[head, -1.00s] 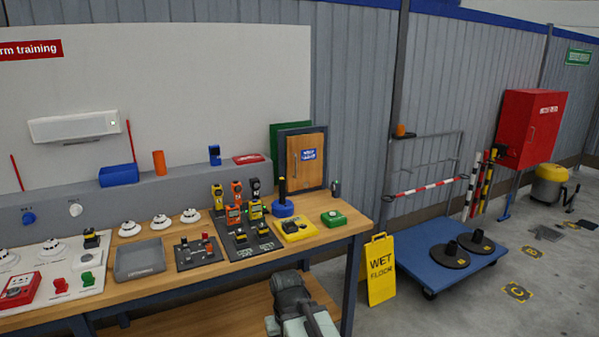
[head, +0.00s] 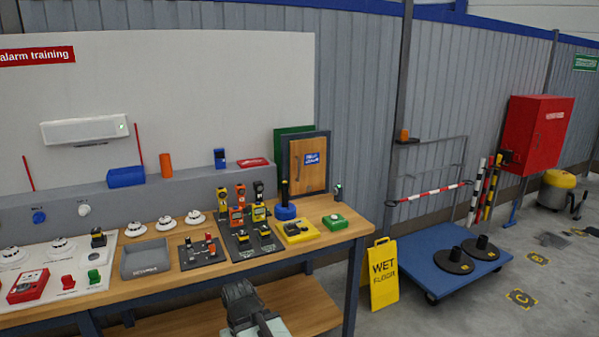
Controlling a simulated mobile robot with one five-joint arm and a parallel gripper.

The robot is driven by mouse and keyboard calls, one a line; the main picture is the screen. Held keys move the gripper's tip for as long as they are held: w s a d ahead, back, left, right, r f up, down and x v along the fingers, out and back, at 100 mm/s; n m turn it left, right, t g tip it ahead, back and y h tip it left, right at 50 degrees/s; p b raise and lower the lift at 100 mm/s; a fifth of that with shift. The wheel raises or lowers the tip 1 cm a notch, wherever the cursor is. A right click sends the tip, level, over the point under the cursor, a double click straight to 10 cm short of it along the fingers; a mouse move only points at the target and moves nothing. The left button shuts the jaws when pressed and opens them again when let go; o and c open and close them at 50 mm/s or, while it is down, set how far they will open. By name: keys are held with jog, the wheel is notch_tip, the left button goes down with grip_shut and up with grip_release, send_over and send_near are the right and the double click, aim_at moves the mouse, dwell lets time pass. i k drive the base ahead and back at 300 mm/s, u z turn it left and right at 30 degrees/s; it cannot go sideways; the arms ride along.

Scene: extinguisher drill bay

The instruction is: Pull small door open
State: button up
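The small door (head: 312,163) is a wooden panel with a blue label, set in a dark grey frame (head: 327,149) at the back right end of the workbench. It looks shut in its frame. A small dark handle seems to sit on its left side, too small to make out. My gripper (head: 240,292) is at the bottom centre of the head view, low in front of the bench and well apart from the door. It is dark grey and seen from behind, so its fingertips cannot be made out.
The workbench (head: 330,232) holds detectors, a grey tray (head: 146,259), radios, a yellow box (head: 297,231) and a green button box (head: 334,222) in front of the door. A yellow wet-floor sign (head: 384,273) and blue trolley (head: 475,262) stand right of it.

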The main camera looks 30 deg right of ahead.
aim_at(308, 156)
jog(key=i, duration=0.95)
